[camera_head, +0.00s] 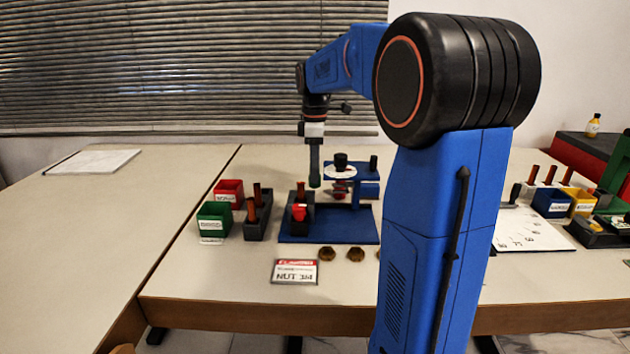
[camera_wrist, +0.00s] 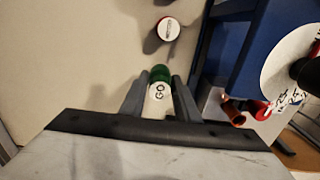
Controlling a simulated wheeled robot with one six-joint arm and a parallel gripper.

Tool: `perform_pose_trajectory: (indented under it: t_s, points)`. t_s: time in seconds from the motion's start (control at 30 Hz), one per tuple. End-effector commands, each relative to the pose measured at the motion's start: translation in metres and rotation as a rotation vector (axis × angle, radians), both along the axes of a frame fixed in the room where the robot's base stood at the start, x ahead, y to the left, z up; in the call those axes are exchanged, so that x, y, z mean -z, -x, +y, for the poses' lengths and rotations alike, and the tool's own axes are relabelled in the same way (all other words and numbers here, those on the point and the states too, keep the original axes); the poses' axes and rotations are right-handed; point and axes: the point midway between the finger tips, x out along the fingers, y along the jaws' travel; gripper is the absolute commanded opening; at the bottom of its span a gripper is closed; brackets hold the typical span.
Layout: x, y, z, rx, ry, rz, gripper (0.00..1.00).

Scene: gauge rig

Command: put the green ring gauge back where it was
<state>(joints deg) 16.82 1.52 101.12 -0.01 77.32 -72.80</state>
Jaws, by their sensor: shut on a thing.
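My gripper (camera_head: 315,172) hangs pointing down beside the left end of the blue fixture. In the wrist view my gripper (camera_wrist: 160,88) has its fingers shut on the green ring gauge (camera_wrist: 160,73), which has a white face marked GO. The fingers cover its sides, and its opening does not show. In the head view the gauge is hard to make out at the dark fingertips.
A blue fixture (camera_head: 353,232) with a white dial (camera_head: 340,171) stands close right. Left are another dark handled block (camera_head: 258,226), a green bin (camera_head: 214,218) and a red bin (camera_head: 228,191). Brown hex nuts (camera_head: 327,254) and a NUT 3/4 card (camera_head: 295,272) lie in front.

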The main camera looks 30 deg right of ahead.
Motion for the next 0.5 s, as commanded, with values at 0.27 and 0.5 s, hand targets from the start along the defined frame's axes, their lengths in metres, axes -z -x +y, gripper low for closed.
perform_pose_trajectory:
  t_s: [0.27, 0.5]
  points:
    - [0.032, 0.001, 0.0, 0.0, 0.0, 0.002, 0.04]
    - [0.034, 0.0, 0.0, 0.0, 0.0, 0.0, 0.04]
